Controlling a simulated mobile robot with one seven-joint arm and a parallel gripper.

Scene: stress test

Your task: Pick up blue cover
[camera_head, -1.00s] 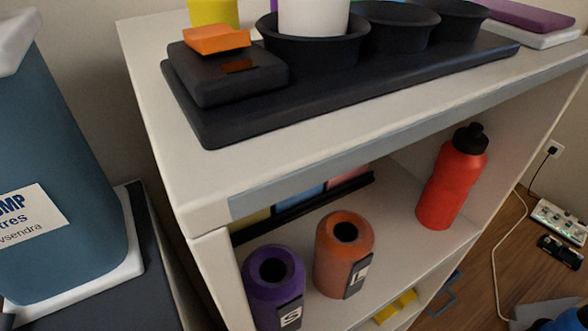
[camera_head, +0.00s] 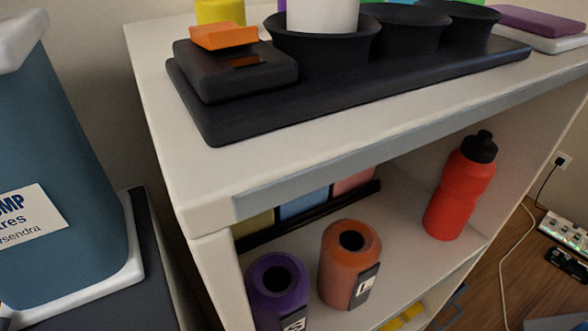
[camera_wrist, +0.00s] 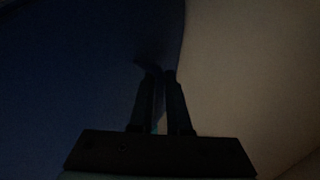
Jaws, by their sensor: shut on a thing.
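In the wrist view my gripper (camera_wrist: 160,76) has its two fingers close together, with a thin strip of something bluish between them. A dark blue surface, which looks like the blue cover (camera_wrist: 70,75), fills the left side and reaches the fingertips. The picture is very dark, so its edges and shape are hard to make out. My gripper does not show in the head view. A large blue container (camera_head: 55,150) with a white label and white base stands at the left of the head view.
A white shelf unit (camera_head: 185,150) bears a black tray (camera_head: 215,125) with cups and an orange block. Inside it are a purple bottle (camera_head: 275,302), an orange bottle (camera_head: 345,285), a red bottle (camera_head: 455,200) and coloured panels (camera_head: 303,203). A power strip (camera_head: 565,235) lies on the floor.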

